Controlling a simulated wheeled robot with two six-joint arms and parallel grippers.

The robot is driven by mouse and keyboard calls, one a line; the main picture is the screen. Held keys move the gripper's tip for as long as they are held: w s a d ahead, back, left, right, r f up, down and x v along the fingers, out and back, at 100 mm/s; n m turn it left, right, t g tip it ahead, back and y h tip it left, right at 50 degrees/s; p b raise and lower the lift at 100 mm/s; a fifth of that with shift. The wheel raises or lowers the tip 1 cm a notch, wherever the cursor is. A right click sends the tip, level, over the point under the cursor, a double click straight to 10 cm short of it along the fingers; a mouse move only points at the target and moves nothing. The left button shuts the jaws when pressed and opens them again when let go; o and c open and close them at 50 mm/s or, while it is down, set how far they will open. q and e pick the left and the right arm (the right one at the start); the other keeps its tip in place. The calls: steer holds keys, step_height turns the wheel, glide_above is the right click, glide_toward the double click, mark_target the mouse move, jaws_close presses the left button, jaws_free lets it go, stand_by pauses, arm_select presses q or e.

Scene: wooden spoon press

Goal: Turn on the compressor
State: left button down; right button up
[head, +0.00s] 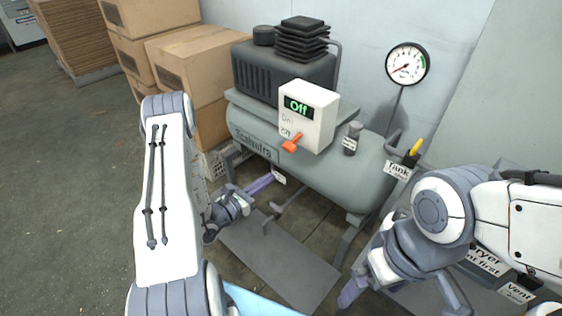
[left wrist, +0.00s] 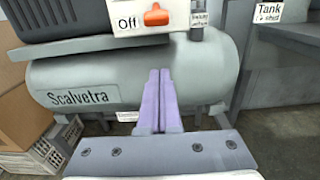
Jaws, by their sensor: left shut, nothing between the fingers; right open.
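The compressor (head: 330,168) is a grey horizontal tank lettered "Scalvetra", with a dark motor on top. Its white switch box (head: 318,108) has a green display reading "Off" and an orange lever (head: 291,143) low on its front, beside the "Off" label. The lever also shows at the top of the left wrist view (left wrist: 157,15). My left gripper (head: 268,181) is shut and empty, its purple fingers in front of the tank and below the lever, apart from the lever. My right gripper (head: 347,296) is at the lower right, away from the switch box; its fingers are partly hidden.
Cardboard boxes (head: 190,62) stand left of the compressor. A round gauge (head: 407,63) is at the back wall. A yellow-handled valve (head: 414,149) with a "Tank" label (head: 398,170) is at the right. "Dryer" and "Vent" labels lie lower right. Open floor (head: 60,180) is at left.

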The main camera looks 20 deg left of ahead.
mark_target(294, 141)
arm_select(q)
steer(key=w+d+r, duration=0.3)
steer(key=w, duration=0.5)
steer(key=shift+r+p, duration=0.4)
steer(key=shift+p, duration=0.05)
steer(key=shift+a, duration=0.1)
